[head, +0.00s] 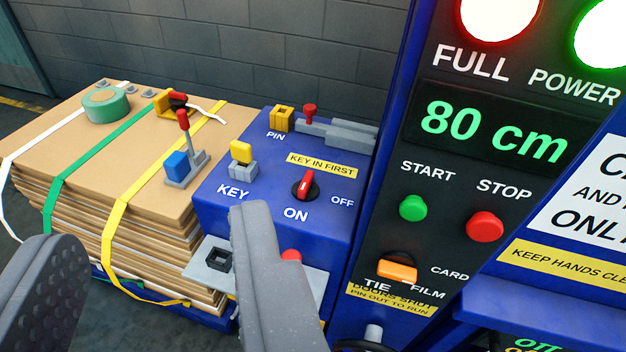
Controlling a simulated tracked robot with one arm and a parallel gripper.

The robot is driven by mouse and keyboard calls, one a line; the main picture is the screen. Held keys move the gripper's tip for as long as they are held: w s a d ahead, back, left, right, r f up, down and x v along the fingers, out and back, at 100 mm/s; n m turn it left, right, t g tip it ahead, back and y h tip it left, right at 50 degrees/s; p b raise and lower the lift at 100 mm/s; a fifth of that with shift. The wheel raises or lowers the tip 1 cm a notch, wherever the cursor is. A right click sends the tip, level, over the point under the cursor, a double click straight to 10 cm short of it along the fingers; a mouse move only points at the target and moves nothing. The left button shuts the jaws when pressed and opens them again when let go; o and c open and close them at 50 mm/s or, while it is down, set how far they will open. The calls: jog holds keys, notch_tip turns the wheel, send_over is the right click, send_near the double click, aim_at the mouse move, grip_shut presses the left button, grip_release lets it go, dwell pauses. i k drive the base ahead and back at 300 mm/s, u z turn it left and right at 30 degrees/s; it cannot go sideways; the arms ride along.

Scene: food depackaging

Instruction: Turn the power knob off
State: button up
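The red power knob (305,185) sits on a black round base on top of the blue control box (330,225). Its handle lies aslant, with its lower end toward the ON label (296,214); the OFF label (342,202) is to its right. My gripper (155,225) is open and empty, with one grey finger at the lower left and the other at the lower middle. The right finger's tip appears just below and left of the knob, apart from it in the picture. The green POWER lamp (605,35) is lit.
A yellow key (241,153), a yellow pin block (283,118) and a red-topped lever (310,115) stand near the knob. A strapped cardboard bale (130,165) is at left. The machine panel (440,200) at right has green START and red STOP buttons and reads 80 cm.

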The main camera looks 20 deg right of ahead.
aim_at(305, 190)
jog(key=z, duration=0.05)
jog(key=i, duration=0.9)
jog(key=u, duration=0.1)
